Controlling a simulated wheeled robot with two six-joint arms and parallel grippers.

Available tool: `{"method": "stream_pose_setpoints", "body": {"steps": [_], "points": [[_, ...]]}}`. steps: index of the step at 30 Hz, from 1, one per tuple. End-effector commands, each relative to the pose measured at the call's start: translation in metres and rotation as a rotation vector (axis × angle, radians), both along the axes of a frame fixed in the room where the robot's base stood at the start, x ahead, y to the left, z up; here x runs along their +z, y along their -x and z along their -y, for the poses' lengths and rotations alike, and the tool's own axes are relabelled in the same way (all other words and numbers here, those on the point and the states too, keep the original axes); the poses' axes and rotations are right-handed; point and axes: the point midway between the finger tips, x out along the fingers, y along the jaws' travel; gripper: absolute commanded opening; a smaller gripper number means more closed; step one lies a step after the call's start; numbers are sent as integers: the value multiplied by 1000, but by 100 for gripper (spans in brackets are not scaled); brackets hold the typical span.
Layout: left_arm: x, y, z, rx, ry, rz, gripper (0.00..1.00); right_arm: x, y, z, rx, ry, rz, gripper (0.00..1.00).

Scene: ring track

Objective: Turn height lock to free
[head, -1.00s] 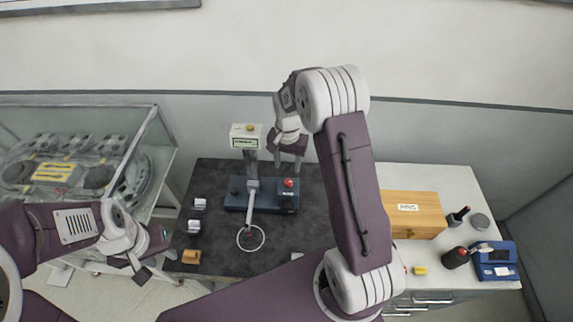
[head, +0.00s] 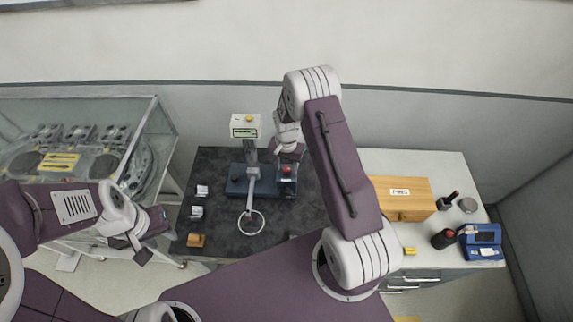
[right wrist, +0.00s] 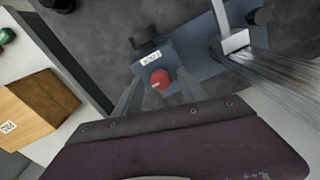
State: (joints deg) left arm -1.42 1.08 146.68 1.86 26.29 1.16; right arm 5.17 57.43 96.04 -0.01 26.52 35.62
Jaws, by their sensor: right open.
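A red knob (head: 286,169) sits on a small labelled block at the right end of the blue base (head: 237,187); the label is too small to read. The red knob (right wrist: 159,79) also shows in the right wrist view, beside the white label (right wrist: 151,58). I cannot read any lock position. My right gripper (head: 286,160) is open above the knob; in the right wrist view its blurred fingers (right wrist: 158,95) lie on either side of it, with no visible grip. My left gripper (head: 152,246) is open and empty, left of the dark mat.
A post with a display box (head: 246,126) and an arm ending in a ring (head: 251,223) stands on the base. Small blocks (head: 196,211) line the mat's left side. A wooden box (head: 404,197) and a blue case (head: 483,242) are at right. A glass-sided cabinet (head: 85,150) is at left.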

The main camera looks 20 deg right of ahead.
Motion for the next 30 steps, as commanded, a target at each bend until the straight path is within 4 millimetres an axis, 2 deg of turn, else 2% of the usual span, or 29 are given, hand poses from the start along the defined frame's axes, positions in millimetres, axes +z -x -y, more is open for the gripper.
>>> {"method": "stream_pose_setpoints", "body": {"steps": [4, 5, 9, 10, 20, 30], "points": [[-1, 0, 0, 0, 0, 0, 36, 0, 0, 0, 0, 0, 0, 48], [-1, 0, 0, 0, 0, 0, 36, 0, 0, 0, 0, 0, 0, 45], [-1, 0, 0, 0, 0, 0, 36, 0, 0, 0, 0, 0, 0, 6], [-1, 0, 0, 0, 0, 0, 36, 0, 0, 0, 0, 0, 0, 0], [-3, 0, 0, 0, 0, 0, 36, 0, 0, 0, 34, 0, 0, 0], [-17, 0, 0, 0, 0, 0, 36, -2, 0, 0, 265, 0, 1, 0]]}}
